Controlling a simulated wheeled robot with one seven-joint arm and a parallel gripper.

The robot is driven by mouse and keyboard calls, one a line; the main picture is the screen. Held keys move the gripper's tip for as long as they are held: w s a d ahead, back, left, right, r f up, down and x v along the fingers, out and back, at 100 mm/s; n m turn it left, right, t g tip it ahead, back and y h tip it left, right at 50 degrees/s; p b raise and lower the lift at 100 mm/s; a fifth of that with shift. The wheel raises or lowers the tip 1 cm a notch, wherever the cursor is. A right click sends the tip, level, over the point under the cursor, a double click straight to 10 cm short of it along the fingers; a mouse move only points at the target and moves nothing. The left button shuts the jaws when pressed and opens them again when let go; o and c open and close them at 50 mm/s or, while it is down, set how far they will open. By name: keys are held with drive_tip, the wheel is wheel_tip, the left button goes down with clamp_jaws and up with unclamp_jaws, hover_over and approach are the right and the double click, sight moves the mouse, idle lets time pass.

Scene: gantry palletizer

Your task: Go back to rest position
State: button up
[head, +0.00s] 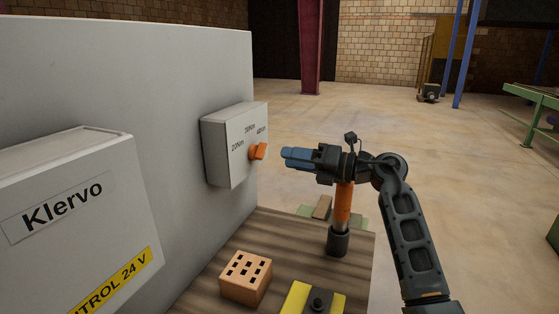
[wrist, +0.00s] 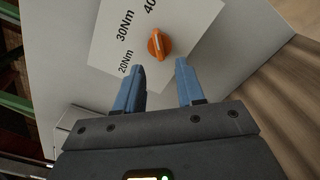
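My gripper (head: 288,158) is raised beside the grey switch box (head: 216,155) in the head view, pointing at its orange knob (head: 258,152). In the wrist view the two blue fingers (wrist: 159,70) are apart with nothing between them. The orange knob (wrist: 159,45) lies just beyond the fingertips, and a gap shows between them and it. The labels 20Nm, 30Nm and part of a 40 label are printed beside the knob on a white plate (wrist: 187,20). My arm reaches in from the right.
A wooden bench (head: 215,287) below holds an orange and black upright tool (head: 342,215), an orange block with holes (head: 246,278) and a yellow and black piece (head: 300,299). A Klervo control box (head: 75,205) is at left. Open floor lies to the right.

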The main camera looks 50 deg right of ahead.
drive_tip(key=shift+s+d, duration=0.15)
drive_tip(key=shift+s, duration=0.45)
drive_tip(key=s+a+f+m+t, duration=0.2)
drive_tip(key=s+a+m, duration=0.2)
drive_tip(key=a, duration=0.4)
drive_tip(key=s+a+f+m+t, duration=0.2)
drive_tip(key=s+a+m, duration=0.25)
drive_tip(key=a, duration=0.35)
drive_tip(key=s+a+f+m+t, duration=0.2)
drive_tip(key=s+a+m, duration=0.2)
drive_tip(key=a, duration=0.4)
drive_tip(key=s+a+f+m+g+h, duration=0.1)
drive_tip(key=s+f+m+g+h, duration=0.1)
drive_tip(key=s+m, duration=0.3)
drive_tip(key=s+a+f+m+g+h, duration=0.2)
drive_tip(key=s+m, duration=0.4)
drive_tip(key=s, duration=0.6)
drive_tip(key=s+a+f+m+g+h, duration=0.1)
drive_tip(key=s+f+m+g, duration=0.3)
drive_tip(key=s, duration=0.5)
drive_tip(key=shift+a+f+m+h, duration=0.15)
drive_tip(key=shift+a+m+h, duration=0.35)
drive_tip(key=shift+m, duration=0.65)
